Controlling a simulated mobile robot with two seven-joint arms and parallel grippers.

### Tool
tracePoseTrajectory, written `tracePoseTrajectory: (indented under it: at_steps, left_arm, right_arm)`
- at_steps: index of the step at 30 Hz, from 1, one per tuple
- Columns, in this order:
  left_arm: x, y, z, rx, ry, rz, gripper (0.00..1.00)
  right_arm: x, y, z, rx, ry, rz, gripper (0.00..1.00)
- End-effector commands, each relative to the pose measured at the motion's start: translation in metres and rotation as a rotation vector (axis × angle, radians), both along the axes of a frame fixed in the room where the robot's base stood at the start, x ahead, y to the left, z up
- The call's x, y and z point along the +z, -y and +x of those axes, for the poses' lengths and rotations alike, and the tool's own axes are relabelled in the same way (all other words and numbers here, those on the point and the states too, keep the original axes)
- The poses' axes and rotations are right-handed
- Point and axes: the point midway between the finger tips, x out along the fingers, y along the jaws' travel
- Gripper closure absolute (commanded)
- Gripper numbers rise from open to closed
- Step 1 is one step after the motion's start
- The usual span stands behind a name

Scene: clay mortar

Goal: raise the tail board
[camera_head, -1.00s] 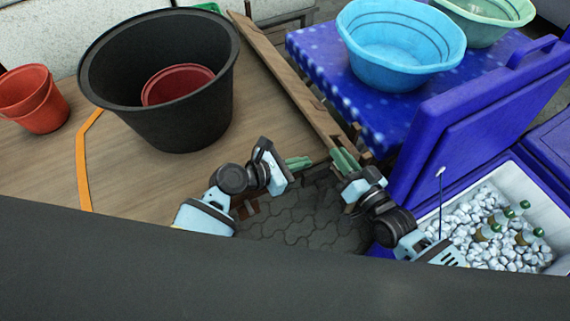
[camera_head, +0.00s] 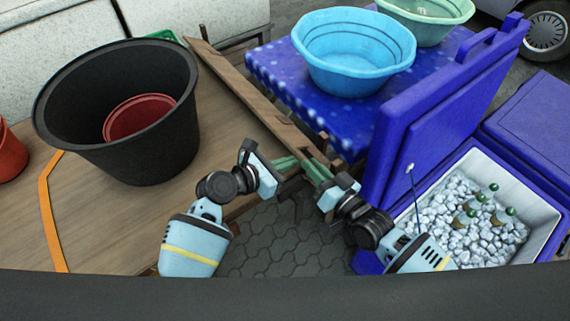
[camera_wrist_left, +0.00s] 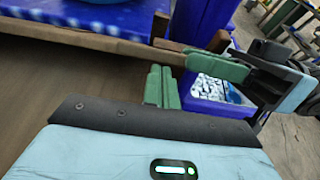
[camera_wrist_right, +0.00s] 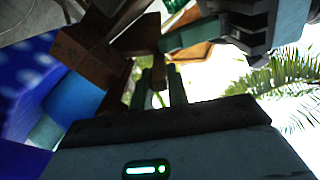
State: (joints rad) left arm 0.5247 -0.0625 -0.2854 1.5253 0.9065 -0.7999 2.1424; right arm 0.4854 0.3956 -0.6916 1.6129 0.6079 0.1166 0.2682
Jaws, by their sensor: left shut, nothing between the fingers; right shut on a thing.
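The tail board (camera_head: 245,92) is a long, worn wooden plank along the right edge of the wooden cart bed (camera_head: 85,215). Its near end reaches my grippers. In the left wrist view the plank (camera_wrist_left: 75,37) runs across the top. My right gripper (camera_head: 316,170) is shut on wood at the board's near end. In the right wrist view a brown piece (camera_wrist_right: 158,72) shows between its green fingers. My left gripper (camera_head: 287,163) is shut and empty, close to the left of the right gripper. Its green fingers (camera_wrist_left: 161,86) stand together just below the plank. Whether they touch it is unclear.
A black tub (camera_head: 120,110) with a red basin (camera_head: 138,118) stands on the bed. A blue-clothed table (camera_head: 270,65) with a blue basin (camera_head: 352,50) stands beyond the board. An open blue cooler (camera_head: 425,125) of ice and bottles is at right. Paved ground lies below.

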Motion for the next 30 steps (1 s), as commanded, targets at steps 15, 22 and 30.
tracePoseTrajectory:
  at_steps: [15, 22, 30]
  left_arm:
    - [0.013, 0.006, 0.004, 0.0, 0.01, -0.01, 1.0]
    - [0.01, 0.005, 0.003, 0.001, 0.006, -0.006, 1.0]
    - [0.009, 0.004, 0.003, 0.001, 0.004, -0.005, 1.0]
  right_arm:
    - [0.0, 0.0, 0.0, 0.0, 0.002, -0.004, 0.64]
    - [0.0, 0.001, -0.001, 0.0, 0.0, -0.002, 0.64]
    - [-0.002, 0.021, -0.029, 0.0, -0.002, -0.005, 0.64]
